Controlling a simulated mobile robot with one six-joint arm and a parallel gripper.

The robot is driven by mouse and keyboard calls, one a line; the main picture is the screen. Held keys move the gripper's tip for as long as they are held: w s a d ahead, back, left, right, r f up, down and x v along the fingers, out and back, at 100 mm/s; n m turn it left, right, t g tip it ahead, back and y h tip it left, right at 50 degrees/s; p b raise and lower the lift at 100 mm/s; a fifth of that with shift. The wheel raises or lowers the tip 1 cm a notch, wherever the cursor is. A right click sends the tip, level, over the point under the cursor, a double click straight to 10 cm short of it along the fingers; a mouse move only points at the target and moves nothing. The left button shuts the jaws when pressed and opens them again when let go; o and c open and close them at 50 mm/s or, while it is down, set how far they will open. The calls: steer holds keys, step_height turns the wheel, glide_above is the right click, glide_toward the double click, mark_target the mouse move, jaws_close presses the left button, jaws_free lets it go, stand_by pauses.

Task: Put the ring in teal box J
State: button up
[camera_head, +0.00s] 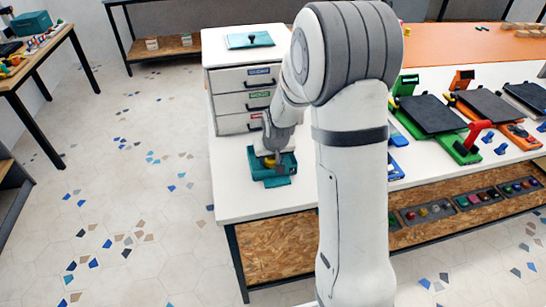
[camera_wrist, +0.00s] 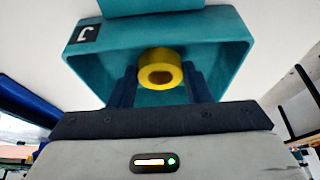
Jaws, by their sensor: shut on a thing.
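Teal box J (camera_head: 284,178) stands open on the white table, in front of the drawer unit. In the wrist view its wall bears a "J" label and its open inside (camera_wrist: 110,62) shows. My gripper (camera_head: 271,160) is at the box opening, pointing down. It is shut on the yellow ring (camera_wrist: 160,68), which shows between the two dark fingers in the wrist view. The ring is over or within the box opening; I cannot tell how deep. In the head view the ring is only a small yellow patch, partly hidden by my gripper.
My arm hides part of the table. The table's left edge is close to the box.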

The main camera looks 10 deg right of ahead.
steer(key=shift+f, duration=0.1)
steer(key=o, duration=1)
steer(key=shift+c, duration=0.2)
steer(key=shift+r, duration=0.35)
steer(key=v, duration=1)
steer(key=s+r+g, duration=0.1)
steer(key=s+r, duration=0.1)
steer(key=s, duration=0.9)
steer(key=s+r+g, duration=0.1)
steer(key=s+r, duration=0.2)
steer(key=s, duration=0.9)
steer(key=shift+s+d+r, duration=0.2)
steer(key=shift+s+r, duration=0.05)
